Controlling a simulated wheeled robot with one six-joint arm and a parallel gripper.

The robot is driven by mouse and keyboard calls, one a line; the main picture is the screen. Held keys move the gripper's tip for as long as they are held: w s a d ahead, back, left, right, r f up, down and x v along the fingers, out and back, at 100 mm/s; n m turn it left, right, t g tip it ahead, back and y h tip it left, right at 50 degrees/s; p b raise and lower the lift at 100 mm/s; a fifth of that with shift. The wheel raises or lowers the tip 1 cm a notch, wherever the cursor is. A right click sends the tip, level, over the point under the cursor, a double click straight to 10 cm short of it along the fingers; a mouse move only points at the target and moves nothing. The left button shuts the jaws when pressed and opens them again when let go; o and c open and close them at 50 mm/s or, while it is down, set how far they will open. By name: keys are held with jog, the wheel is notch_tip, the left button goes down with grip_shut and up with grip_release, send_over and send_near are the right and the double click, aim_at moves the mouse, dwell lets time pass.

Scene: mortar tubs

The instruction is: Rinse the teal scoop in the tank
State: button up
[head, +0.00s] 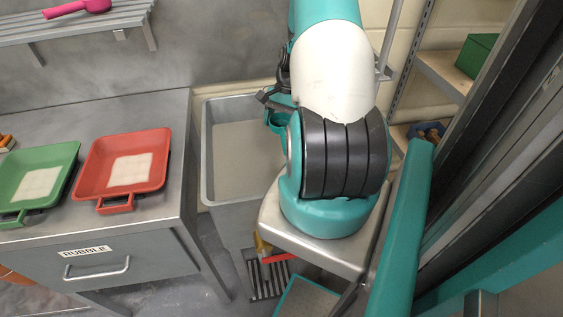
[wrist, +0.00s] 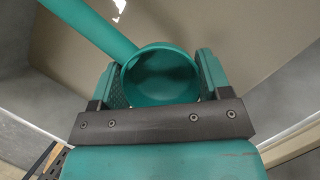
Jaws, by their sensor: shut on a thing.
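The teal scoop (wrist: 160,74) is between the two fingers of my gripper (wrist: 162,82) in the wrist view. The fingers close on its round bowl, and its handle runs to the upper left. In the head view the scoop (head: 277,121) shows as a small teal cup, partly hidden by my arm. The tank (head: 206,155) is a grey rectangular tub holding murky beige-grey liquid (head: 238,150). The scoop is over the tank's right part. I cannot tell whether it touches the liquid. My arm hides the tank's right side.
A metal bench (head: 170,110) left of the tank bears a green tray (head: 62,153) and a red tray (head: 160,150), each with a pale square inside. A drawer marked RUBBLE (head: 90,262) is below. A pink scoop (head: 95,5) lies on a wall shelf. Shelving stands at right.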

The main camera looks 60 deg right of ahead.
jog(key=shift+r+p, duration=1.85)
jog(key=shift+r, duration=0.6)
notch_tip(320, 180, up, 4)
jog(key=p, duration=0.3)
jog(key=shift+p, duration=0.35)
jog(key=shift+f, duration=0.1)
dwell(0.6)
